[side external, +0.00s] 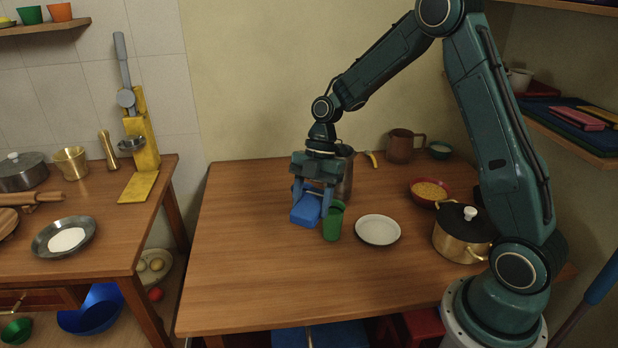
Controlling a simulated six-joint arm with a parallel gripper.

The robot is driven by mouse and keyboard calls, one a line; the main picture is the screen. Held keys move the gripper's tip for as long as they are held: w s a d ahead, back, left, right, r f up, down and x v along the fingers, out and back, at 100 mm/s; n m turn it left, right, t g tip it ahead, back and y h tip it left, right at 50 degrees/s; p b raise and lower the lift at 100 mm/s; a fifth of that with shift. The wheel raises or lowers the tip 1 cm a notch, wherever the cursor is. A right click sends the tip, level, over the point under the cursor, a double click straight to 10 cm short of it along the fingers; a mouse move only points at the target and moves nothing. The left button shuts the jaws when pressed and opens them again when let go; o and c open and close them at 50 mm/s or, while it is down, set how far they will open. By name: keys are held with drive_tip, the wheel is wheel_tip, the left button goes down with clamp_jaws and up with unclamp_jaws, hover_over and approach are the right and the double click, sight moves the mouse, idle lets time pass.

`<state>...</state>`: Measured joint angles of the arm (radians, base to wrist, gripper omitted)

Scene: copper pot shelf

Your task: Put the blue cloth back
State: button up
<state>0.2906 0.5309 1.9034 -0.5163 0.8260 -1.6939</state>
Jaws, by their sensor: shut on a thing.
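The blue cloth (305,210) is a small folded block of bright blue at the middle of the wooden table. My gripper (313,200) points down over it and is shut on it. The cloth's lower part shows below the fingers, and I cannot tell whether it touches the table. One finger partly hides its right side. A green cup (333,222) stands close to the right of the cloth and the right finger.
A white plate (378,230), a brass pot with a dark lid (462,236) and a red bowl (430,192) stand to the right. A metal pitcher (345,178) stands behind my gripper. Folded cloths (577,118) lie on the right shelf. The table's left front (240,270) is clear.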

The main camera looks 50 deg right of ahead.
wheel_tip(320, 180, up, 2)
drive_tip(key=m, duration=0.2)
hover_over(325, 273)
drive_tip(key=d, duration=0.1)
drive_tip(key=shift+d+r+t, duration=0.1)
drive_tip(key=shift+d+t, duration=0.1)
drive_tip(key=shift+t, duration=0.2)
drive_tip(key=shift+w, duration=0.1)
wheel_tip(325, 273, down, 16)
drive_tip(key=shift+f, duration=0.1)
drive_tip(key=shift+f, duration=0.1)
drive_tip(key=shift+f, duration=1.8)
drive_tip(key=shift+f, duration=0.15)
drive_tip(key=o, duration=0.9)
drive_tip(key=shift+o, duration=0.2)
